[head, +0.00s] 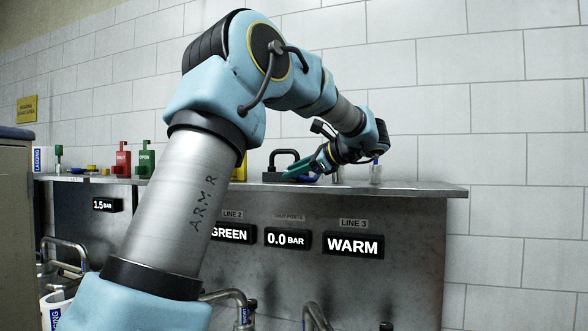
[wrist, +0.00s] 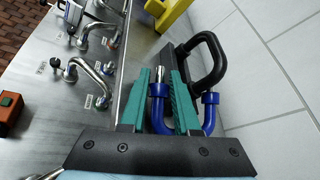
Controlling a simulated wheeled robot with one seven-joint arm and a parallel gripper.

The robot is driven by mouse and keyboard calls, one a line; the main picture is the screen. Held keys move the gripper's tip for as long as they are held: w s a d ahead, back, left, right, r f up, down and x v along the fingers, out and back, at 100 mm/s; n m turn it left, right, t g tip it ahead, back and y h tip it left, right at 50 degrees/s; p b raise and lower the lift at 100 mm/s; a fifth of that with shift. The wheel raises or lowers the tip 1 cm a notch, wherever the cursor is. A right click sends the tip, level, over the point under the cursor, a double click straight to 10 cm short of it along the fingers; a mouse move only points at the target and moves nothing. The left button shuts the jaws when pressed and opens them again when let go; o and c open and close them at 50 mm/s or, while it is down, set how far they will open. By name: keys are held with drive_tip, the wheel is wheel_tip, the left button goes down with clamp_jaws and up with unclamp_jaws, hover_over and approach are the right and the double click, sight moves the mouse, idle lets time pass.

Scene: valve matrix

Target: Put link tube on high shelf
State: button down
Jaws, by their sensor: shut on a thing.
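A blue U-shaped link tube (wrist: 158,112) is between the teal fingers of my gripper (wrist: 160,76) in the wrist view. One leg is clamped between the fingers; the other leg, with a blue collar, is outside the right finger. A short metal end shows near the fingertips. In the head view my gripper (head: 302,172) is low over the high shelf (head: 420,188), the metal ledge on top of the panel. The tube is mostly hidden there by the gripper, and I cannot tell whether it touches the shelf.
A black handled block (head: 285,163) stands on the shelf just beyond my fingertips; its loop also shows in the wrist view (wrist: 212,58). A yellow object (wrist: 170,12) is farther along. Red (head: 122,160) and green (head: 146,159) blocks stand at left. The tiled wall is close behind.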

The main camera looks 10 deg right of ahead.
drive_tip(key=c, duration=0.6)
unclamp_jaws()
drive_tip(key=shift+c, duration=0.2)
drive_tip(key=b+v, duration=0.3)
drive_tip(key=v, duration=0.9)
drive_tip(key=shift+s, duration=0.1)
